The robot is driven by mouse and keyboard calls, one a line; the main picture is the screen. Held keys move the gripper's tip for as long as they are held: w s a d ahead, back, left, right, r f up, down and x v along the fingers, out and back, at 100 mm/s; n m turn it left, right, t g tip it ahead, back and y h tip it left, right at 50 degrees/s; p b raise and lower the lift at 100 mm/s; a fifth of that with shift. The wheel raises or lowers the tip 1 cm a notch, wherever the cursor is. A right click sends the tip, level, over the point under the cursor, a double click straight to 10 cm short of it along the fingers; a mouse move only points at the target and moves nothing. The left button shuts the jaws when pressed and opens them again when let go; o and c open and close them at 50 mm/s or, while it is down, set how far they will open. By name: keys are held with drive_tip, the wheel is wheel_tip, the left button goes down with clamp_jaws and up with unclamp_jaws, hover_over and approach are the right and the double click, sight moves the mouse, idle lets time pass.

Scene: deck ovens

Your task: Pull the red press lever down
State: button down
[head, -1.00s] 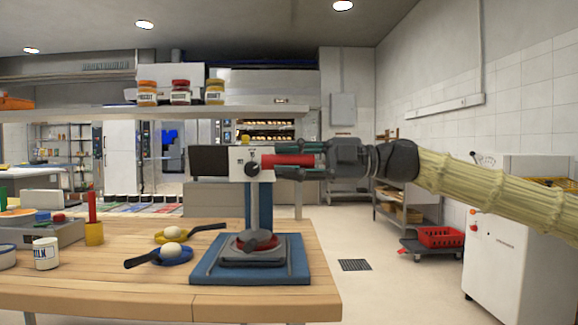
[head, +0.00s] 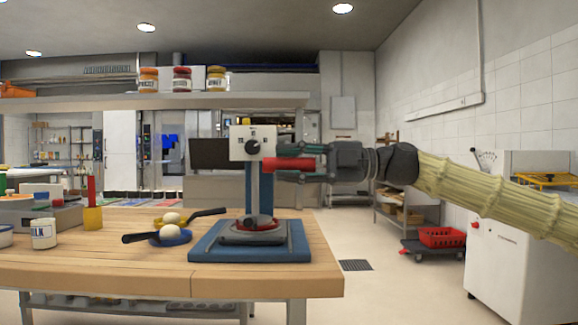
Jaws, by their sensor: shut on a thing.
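The press stands on the wooden table near its right end, with a blue base (head: 215,251), a blue column (head: 262,190) and a white head (head: 252,138) with a black dial. The red press lever (head: 290,165) sticks out level to the right from just below the press head. My gripper (head: 292,164) reaches in from the right and is shut on the red lever, with fingers above and below it. The inner contact between the fingers and the lever is partly hidden.
Two ladles (head: 172,236) with white balls lie on the wooden table (head: 110,257) left of the press. A milk jar (head: 43,233) and a yellow block with a red stick (head: 92,214) stand further left. A shelf (head: 100,103) with several jars spans behind.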

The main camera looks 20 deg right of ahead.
drive_tip(key=shift+a+f, duration=0.2)
drive_tip(key=shift+f, duration=0.7)
drive_tip(key=c, duration=1.3)
unclamp_jaws()
drive_tip(key=shift+s, duration=0.1)
drive_tip(key=shift+o, duration=0.7)
drive_tip(key=shift+d, duration=0.15)
drive_tip(key=shift+r, duration=0.2)
drive_tip(key=shift+r, duration=0.15)
drive_tip(key=shift+d, duration=0.15)
drive_tip(key=v, duration=1.1)
drive_tip(key=shift+d, duration=0.4)
drive_tip(key=shift+s+r, duration=0.1)
drive_tip(key=shift+r, duration=0.05)
